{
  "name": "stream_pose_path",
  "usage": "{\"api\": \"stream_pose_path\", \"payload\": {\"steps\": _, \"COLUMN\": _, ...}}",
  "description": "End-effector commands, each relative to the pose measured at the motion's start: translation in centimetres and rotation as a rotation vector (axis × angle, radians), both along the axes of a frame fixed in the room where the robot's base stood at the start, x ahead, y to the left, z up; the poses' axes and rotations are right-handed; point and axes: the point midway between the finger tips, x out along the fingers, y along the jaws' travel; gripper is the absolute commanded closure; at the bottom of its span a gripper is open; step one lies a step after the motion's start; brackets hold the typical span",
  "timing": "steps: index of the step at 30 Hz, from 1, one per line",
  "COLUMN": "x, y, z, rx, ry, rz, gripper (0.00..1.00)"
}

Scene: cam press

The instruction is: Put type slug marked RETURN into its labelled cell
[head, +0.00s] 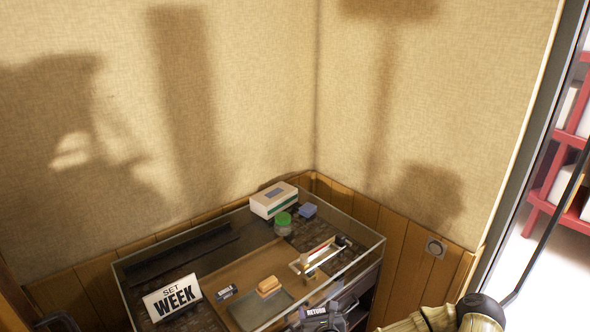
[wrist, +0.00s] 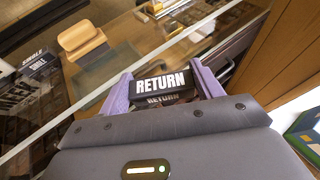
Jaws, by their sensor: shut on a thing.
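The RETURN slug (wrist: 163,84) is a dark block with white lettering on its face. My gripper (wrist: 160,90) is shut on it, with a purple finger at each end of the block. In the head view the slug (head: 316,311) shows small at the bottom, with my gripper (head: 318,316) at the front right of the glass-sided case (head: 250,262). In the wrist view the case's pale glass edge runs diagonally just beyond the slug. I cannot tell which cell bears the RETURN label.
In the case are a wooden block (head: 268,286), another small slug (head: 227,292), a green-lidded jar (head: 283,223), a blue box (head: 307,210) and a red-and-white piece (head: 316,254). A white box (head: 272,200) stands at the back.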

Motion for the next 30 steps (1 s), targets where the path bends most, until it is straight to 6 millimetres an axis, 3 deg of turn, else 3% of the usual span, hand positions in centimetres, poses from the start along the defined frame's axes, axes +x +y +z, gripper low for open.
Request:
{"api": "stream_pose_path", "payload": {"steps": 1, "x": -0.3, "y": -2.1, "z": -0.5, "rx": 0.004, "ry": 0.001, "rz": -0.039, "gripper": 0.70}}
{"api": "stream_pose_path", "payload": {"steps": 3, "x": -0.8, "y": -4.4, "z": -1.0, "rx": 0.009, "ry": 0.001, "rz": -0.081, "gripper": 0.70}}
{"api": "stream_pose_path", "payload": {"steps": 9, "x": -2.1, "y": -8.6, "z": -2.0, "rx": 0.021, "ry": -0.001, "rz": -0.161, "gripper": 0.70}}
{"api": "stream_pose_path", "payload": {"steps": 22, "x": -2.4, "y": -9.3, "z": -2.3, "rx": 0.022, "ry": -0.002, "rz": -0.174, "gripper": 0.70}}
{"api": "stream_pose_path", "payload": {"steps": 30, "x": -5.1, "y": -9.4, "z": -6.0, "rx": 0.025, "ry": 0.006, "rz": -0.177, "gripper": 0.70}}
